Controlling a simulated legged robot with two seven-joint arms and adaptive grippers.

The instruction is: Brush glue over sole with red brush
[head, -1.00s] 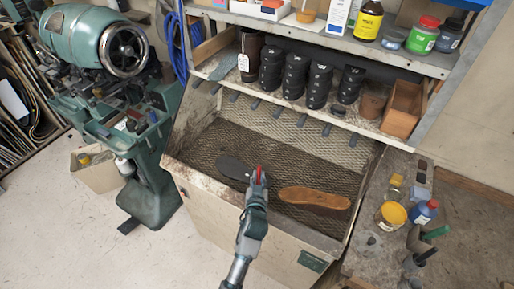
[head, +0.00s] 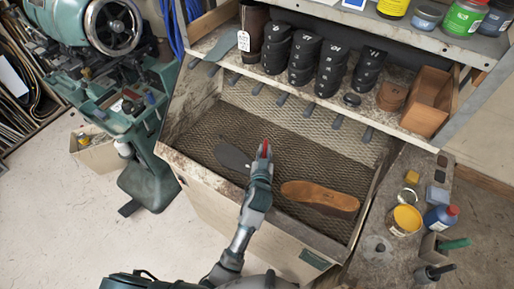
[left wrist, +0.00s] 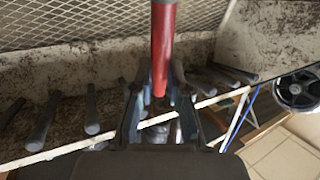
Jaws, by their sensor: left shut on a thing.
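My left gripper (head: 262,168) is shut on the red brush (head: 265,148); its red handle (left wrist: 163,45) fills the upper middle of the left wrist view. The bristles cannot be made out. The gripper is over the mesh-floored bin, between a dark sole (head: 232,156) on its left and a brown sole (head: 320,197) on its right. Both soles lie flat on the mesh, and the gripper partly covers the dark sole's right end. An open pot with yellow contents (head: 405,219) stands on the bench at right. My right gripper is not in view.
The bin's front wall (head: 215,195) rises before the mesh. A shelf with black stacked pieces (head: 303,60) and a wooden box (head: 427,102) hangs behind. Blue bottle (head: 440,217) and tool holders stand on the right bench (head: 375,252). A green machine (head: 95,40) is at left.

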